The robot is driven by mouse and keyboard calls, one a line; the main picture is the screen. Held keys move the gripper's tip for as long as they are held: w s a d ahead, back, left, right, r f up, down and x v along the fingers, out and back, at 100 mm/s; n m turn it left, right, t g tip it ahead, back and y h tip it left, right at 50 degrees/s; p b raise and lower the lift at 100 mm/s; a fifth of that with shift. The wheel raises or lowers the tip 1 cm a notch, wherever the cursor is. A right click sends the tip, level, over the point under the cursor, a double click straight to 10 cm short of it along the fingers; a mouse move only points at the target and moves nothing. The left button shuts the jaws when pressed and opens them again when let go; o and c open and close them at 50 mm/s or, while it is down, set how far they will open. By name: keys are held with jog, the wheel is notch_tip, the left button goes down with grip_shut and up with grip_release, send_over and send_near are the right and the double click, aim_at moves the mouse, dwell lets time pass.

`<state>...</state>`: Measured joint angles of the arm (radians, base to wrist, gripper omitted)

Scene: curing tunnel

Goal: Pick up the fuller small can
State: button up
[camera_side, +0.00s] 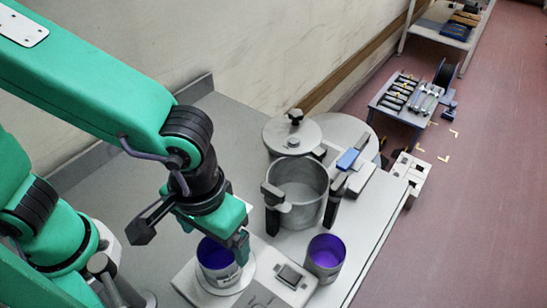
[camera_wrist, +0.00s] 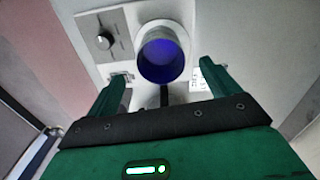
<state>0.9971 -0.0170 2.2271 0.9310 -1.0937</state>
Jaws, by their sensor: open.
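Two small grey cans with purple-blue paint inside show in the side view. One can (camera_side: 222,274) stands upright on the round plate of a bench scale (camera_side: 262,291). The other can (camera_side: 325,271) stands on the bench to its right. Paint shows in both, but I cannot tell surely which is fuller. My gripper (camera_side: 190,238) is open above the can on the scale, with one finger partly in front of it. In the wrist view my gripper (camera_wrist: 163,80) has its green fingers either side of a can (camera_wrist: 161,54), with no contact visible.
A large grey pot (camera_side: 297,190) with dark handles stands behind the cans. A lid (camera_side: 291,136) with a black knob lies behind it, and a blue-topped tool (camera_side: 348,160) is at the right. The bench's left part is clear. A dark knob (camera_wrist: 105,41) shows in the wrist view.

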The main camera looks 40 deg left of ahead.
aim_at(220, 256)
jog(key=shift+w+f, duration=0.1)
jog(key=shift+f, duration=3.8)
jog(key=shift+c, duration=0.2)
jog(key=c, duration=1.2)
jog(key=shift+o, duration=0.2)
jog(key=shift+r, duration=0.3)
notch_tip(220, 256, up, 9)
jog(key=shift+r, duration=0.15)
